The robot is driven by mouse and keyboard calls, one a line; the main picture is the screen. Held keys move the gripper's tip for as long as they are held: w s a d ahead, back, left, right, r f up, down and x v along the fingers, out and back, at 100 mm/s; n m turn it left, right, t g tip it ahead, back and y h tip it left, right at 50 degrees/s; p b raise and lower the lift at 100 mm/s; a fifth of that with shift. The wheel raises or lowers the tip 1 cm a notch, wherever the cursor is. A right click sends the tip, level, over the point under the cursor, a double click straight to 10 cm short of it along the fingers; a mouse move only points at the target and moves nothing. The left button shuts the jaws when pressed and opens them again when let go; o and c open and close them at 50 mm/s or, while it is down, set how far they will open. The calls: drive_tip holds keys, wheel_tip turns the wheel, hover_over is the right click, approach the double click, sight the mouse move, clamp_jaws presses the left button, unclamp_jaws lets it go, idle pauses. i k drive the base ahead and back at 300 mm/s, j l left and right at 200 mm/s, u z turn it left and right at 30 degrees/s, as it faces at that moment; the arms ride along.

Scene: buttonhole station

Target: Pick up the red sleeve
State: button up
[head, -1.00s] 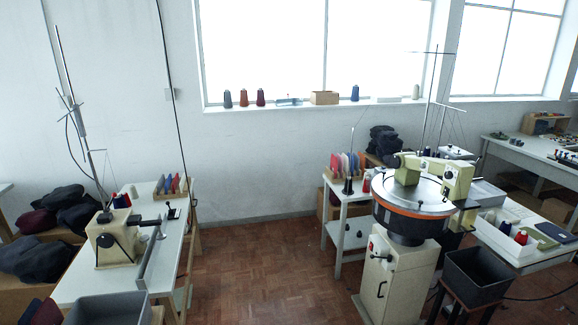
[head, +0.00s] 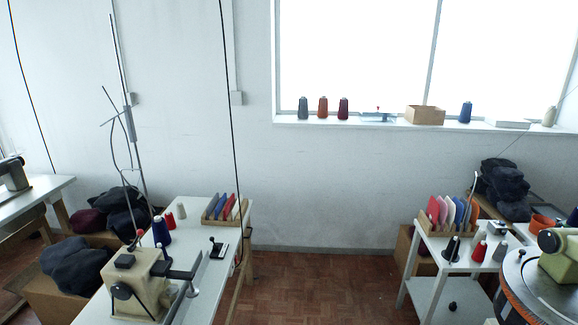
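Two small wooden racks hold upright, flat coloured pieces that look like sleeves. In the right rack (head: 425,226), on the small white table, another red sleeve (head: 432,209) stands at the left end beside pink and blue ones. I cannot tell which red one is meant. My gripper is not in view.
A cream sewing machine (head: 137,285) stands on the left table (head: 205,280). The small table (head: 432,277) is at right, next to a round machine (head: 540,285). Bare wooden floor (head: 318,285) lies between them. Dark cloth piles fill boxes at far left.

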sight(229, 207)
drive_tip(key=i, duration=1.8)
drive_tip(key=i+u, duration=0.35)
drive_tip(key=i, duration=0.15)
drive_tip(key=i+u, duration=0.35)
drive_tip(key=i, duration=0.15)
drive_tip(key=i+l+u, duration=0.35)
drive_tip(key=i, duration=0.15)
drive_tip(key=i+j+u, duration=0.1)
drive_tip(key=i+u, duration=0.35)
drive_tip(key=i, duration=0.35)
